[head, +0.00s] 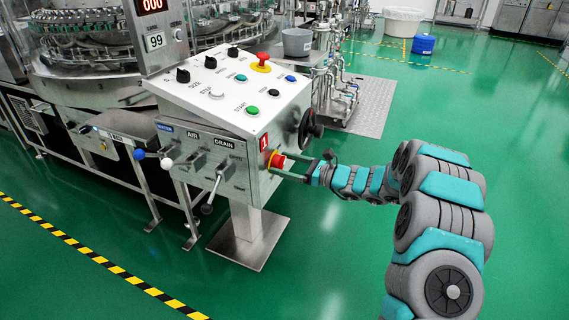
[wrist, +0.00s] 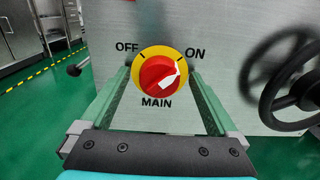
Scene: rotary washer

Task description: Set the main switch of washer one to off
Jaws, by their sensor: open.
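The main switch (wrist: 157,76) is a red round knob on a yellow ring, labelled MAIN below, OFF at upper left and ON at upper right. Its white pointer points up and right, toward ON. In the head view the main switch (head: 276,160) sits on the right side of the control box (head: 225,100), near a red label reading 1. My gripper (wrist: 160,74) is open, with one finger on each side of the knob, facing it. In the head view my gripper (head: 291,166) is right at the switch. I cannot tell whether the fingers touch it.
A dark handwheel (head: 310,129) stands out beside the switch; it also shows at right in the wrist view (wrist: 287,85). Levers (head: 215,187) labelled AIR and DRAIN are on the box's front. A red emergency button (head: 262,61) is on top. Green floor is clear around the stand.

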